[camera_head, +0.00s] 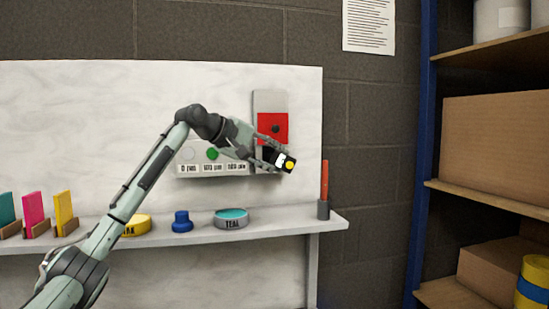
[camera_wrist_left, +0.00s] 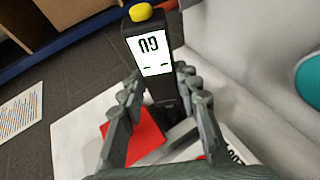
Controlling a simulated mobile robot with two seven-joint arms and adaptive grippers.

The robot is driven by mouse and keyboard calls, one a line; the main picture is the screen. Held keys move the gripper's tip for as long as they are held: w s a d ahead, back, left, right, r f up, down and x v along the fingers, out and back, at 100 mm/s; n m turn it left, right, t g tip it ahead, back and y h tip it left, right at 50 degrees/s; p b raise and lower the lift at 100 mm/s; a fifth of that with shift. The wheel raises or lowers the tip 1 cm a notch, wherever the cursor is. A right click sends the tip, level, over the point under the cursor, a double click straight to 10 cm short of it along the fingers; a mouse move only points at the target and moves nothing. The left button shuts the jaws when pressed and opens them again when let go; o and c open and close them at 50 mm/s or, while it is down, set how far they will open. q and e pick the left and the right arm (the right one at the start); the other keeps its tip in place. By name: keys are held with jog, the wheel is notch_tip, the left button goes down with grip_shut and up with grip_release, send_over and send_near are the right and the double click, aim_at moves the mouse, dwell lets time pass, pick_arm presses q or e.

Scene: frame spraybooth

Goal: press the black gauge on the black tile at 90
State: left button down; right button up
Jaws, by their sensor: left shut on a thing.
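My left gripper (camera_head: 268,157) is shut on the black gauge (camera_head: 287,166), in front of the white panel. In the left wrist view the gauge (camera_wrist_left: 148,50) stands between the fingers (camera_wrist_left: 160,92), its white display facing the camera and a yellow button on its end. The display's characters are turned over and I cannot read them surely. A red tile (camera_head: 272,124) with a dark spot sits on a grey plate (camera_head: 270,99) just above and behind the gripper. It also shows in the wrist view (camera_wrist_left: 145,140). I see no tile that is clearly black. My right gripper is out of view.
A ledge with printed labels (camera_head: 211,169) and a green disc (camera_head: 212,154) is behind my wrist. The shelf (camera_head: 290,224) below holds a teal tin (camera_head: 231,221), a blue piece (camera_head: 181,224), a yellow tin (camera_head: 138,226) and coloured cards. A red stick (camera_head: 324,178) stands at its right end.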

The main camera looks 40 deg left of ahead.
aim_at(285, 163)
pick_arm(q)
jog(key=shift+w+a+p, duration=0.4)
jog(key=shift+w+a, duration=0.05)
jog(key=shift+a, duration=0.05)
dwell(0.6)
dwell(0.8)
jog(key=shift+s+d+b, duration=0.55)
jog(key=shift+s+d, duration=0.35)
jog(key=shift+d, duration=0.15)
jog(key=shift+s+d+b, duration=0.55)
jog(key=shift+s+d, duration=1.2)
jog(key=shift+d, duration=0.25)
